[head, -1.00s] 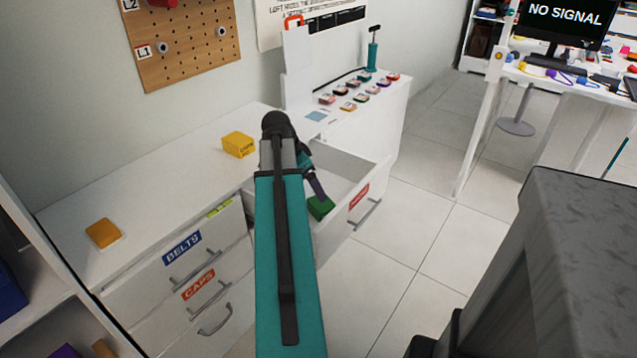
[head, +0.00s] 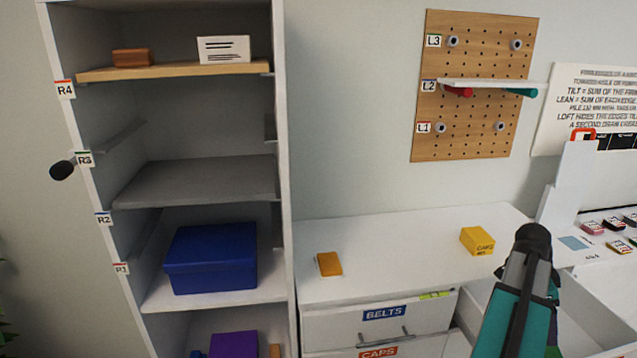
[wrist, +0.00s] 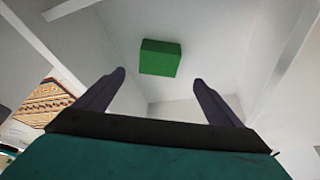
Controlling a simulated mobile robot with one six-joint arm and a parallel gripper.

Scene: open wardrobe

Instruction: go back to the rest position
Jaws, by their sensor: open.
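My gripper (wrist: 158,85) is open in the wrist view, its two dark fingers apart with nothing between them. A green block (wrist: 160,58) lies beyond the fingertips inside a white open drawer (wrist: 205,20), apart from the fingers. In the head view my arm reaches in from the lower right over the open drawer (head: 590,325), and the fingers and green block are hidden or out of frame there.
A wardrobe (head: 287,150) with shelves stands at left, holding a blue box (head: 210,258) and a purple box (head: 232,344). A yellow box (head: 477,241) and an orange block (head: 329,264) sit on the white dresser top (head: 400,255). A pegboard (head: 475,110) with a white shelf hangs behind.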

